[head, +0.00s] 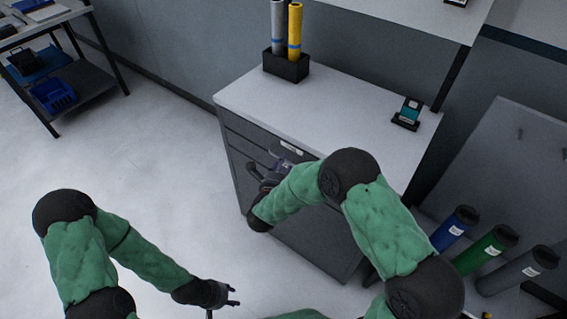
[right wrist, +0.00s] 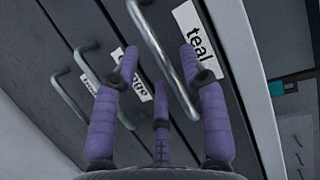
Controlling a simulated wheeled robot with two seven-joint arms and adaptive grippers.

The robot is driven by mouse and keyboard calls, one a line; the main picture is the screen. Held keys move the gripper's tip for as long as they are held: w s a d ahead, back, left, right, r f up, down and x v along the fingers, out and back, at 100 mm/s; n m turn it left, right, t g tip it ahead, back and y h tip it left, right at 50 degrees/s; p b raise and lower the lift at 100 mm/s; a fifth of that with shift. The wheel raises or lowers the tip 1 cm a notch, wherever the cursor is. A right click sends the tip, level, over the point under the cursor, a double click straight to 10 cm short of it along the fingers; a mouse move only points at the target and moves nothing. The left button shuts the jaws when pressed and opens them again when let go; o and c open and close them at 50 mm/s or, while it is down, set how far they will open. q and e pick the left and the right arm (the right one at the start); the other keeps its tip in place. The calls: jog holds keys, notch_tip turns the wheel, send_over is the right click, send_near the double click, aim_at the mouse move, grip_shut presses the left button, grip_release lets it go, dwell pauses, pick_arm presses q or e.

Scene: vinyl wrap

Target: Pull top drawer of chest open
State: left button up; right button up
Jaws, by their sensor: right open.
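The grey chest (head: 238,172) with a white top stands in the middle of the head view. Its top drawer (right wrist: 225,60) has a label reading "teal" and a metal bar handle (right wrist: 152,38); the drawer looks closed. My right gripper (head: 278,165) is at the chest's front, near the top drawer. In the right wrist view its purple fingers (right wrist: 160,62) are spread open, and the handle lies between them; whether they touch it I cannot tell. My left gripper (head: 233,295) is open and empty, low over the floor, away from the chest.
Lower drawers have similar handles (right wrist: 70,95) and labels. A black holder (head: 286,67) with grey and yellow rolls and a small teal-marked device (head: 407,114) stand on top. Blue, green and grey tubes (head: 490,248) stand right of the chest.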

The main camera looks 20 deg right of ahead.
pick_arm(q)
jog(key=shift+f, duration=0.4)
pick_arm(e)
jog(key=shift+x, duration=1.25)
grip_shut()
jog(key=shift+s+a, duration=0.1)
